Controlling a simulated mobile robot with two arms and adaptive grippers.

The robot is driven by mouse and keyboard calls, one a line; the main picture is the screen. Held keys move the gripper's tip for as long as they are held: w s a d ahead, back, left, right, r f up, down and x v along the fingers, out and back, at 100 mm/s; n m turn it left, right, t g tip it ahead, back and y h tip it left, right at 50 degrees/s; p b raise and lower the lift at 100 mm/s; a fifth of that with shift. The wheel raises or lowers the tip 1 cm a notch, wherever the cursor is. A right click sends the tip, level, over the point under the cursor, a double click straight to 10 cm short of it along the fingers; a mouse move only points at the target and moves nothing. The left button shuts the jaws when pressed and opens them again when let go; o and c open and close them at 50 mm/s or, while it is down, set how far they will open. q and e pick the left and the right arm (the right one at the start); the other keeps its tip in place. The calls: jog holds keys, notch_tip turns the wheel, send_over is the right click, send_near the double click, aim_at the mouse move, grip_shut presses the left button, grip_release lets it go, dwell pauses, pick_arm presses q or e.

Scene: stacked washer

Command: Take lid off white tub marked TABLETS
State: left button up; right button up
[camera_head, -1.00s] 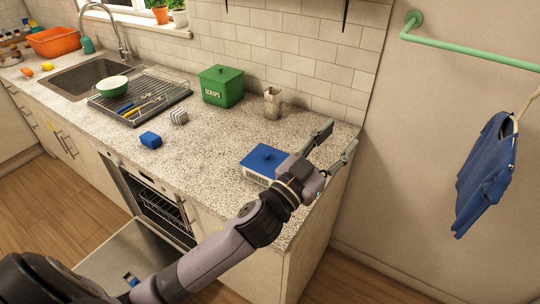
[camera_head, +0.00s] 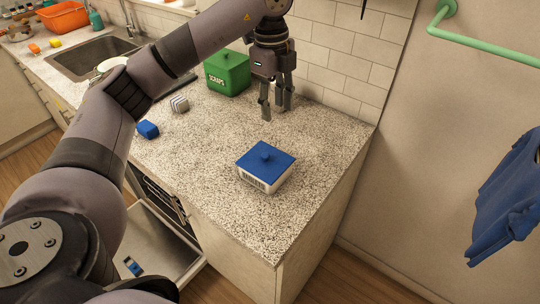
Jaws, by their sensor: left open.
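A white tub (camera_head: 262,184) stands upright near the right end of the speckled counter. Its blue lid (camera_head: 264,158), with a small round knob on top, sits on it. Dark marking shows on the tub's front, too small to read for sure. My left gripper (camera_head: 274,111) points down behind the tub, apart from it and empty, with its fingers open. My right gripper is not in view.
A blue block (camera_head: 148,130) and a striped block (camera_head: 180,104) lie left of the tub. Counter around the tub is clear.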

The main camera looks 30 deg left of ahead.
pick_arm(q)
jog(key=a, duration=0.2)
jog(key=p, duration=0.1)
send_over(266, 154)
jog(key=shift+n+y, duration=0.3)
jog(key=shift+n, duration=0.1)
jog(key=f, duration=0.7)
jog(key=d+f, duration=0.1)
jog(key=f, duration=0.3)
jog(key=shift+s, duration=0.25)
jog(key=f+p, duration=0.1)
jog(key=f, duration=0.1)
jog(key=a+f+p, duration=0.1)
jog(key=f+p, duration=0.1)
jog(key=f, duration=0.1)
jog(key=shift+w, duration=0.1)
jog(key=shift+f, duration=0.25)
jog(key=shift+c, duration=0.3)
grip_shut()
